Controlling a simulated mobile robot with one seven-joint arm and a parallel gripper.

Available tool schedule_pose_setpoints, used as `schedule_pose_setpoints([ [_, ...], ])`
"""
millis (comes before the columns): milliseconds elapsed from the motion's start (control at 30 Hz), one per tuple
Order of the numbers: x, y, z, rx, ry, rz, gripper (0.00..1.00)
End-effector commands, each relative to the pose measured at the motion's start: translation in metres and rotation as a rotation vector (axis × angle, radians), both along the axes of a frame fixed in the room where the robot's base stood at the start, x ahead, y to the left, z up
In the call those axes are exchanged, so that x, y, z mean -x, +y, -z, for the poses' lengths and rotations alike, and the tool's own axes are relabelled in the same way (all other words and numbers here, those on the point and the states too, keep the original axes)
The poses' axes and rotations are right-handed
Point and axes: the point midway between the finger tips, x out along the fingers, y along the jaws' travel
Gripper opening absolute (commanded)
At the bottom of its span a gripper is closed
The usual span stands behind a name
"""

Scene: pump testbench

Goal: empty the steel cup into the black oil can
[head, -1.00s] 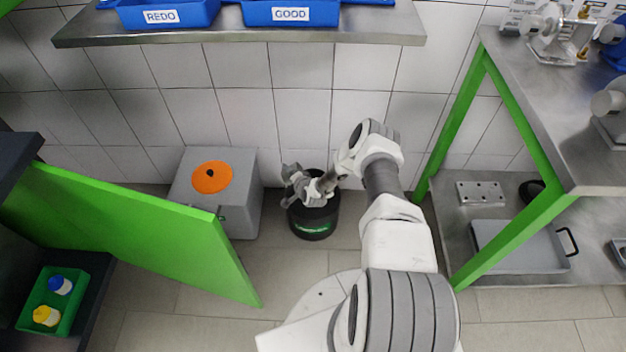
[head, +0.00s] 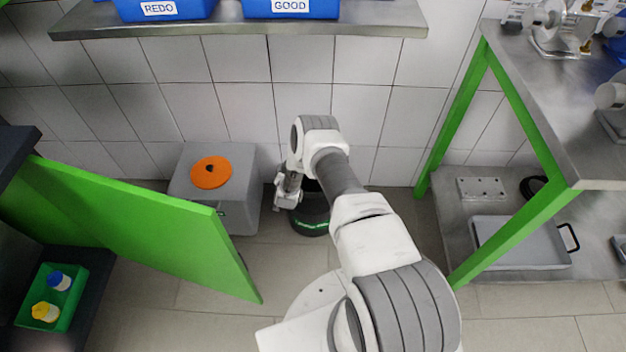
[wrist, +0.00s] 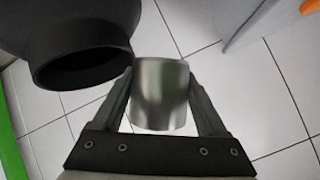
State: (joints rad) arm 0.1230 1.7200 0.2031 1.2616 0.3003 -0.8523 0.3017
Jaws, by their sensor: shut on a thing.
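The steel cup (wrist: 160,95) is between the two fingers of my gripper (wrist: 158,84) in the wrist view, and the fingers are shut on it. The inside of the cup and its contents are not visible. The black oil can (wrist: 82,38) fills the upper left of the wrist view, with its round dark mouth close to the left finger. In the head view the oil can (head: 312,219), with a green strip, stands on the floor, partly hidden by my arm. My gripper is at its left side there, and the cup cannot be made out.
A green door panel (head: 135,229) juts out at left. A steel bench with green legs (head: 522,225) is at right, with a tray (head: 520,246) on its lower shelf. A shelf with blue boxes hangs above.

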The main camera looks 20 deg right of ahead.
Motion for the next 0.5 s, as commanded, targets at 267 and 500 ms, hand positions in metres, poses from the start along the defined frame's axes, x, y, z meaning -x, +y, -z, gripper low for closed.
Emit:
schedule_pose_setpoints([
  [267,-0.003,0.014,0.012,0.149,0.020,-0.004,0.14],
  [500,-0.004,0.024,0.018,0.283,0.041,-0.003,0.14],
])
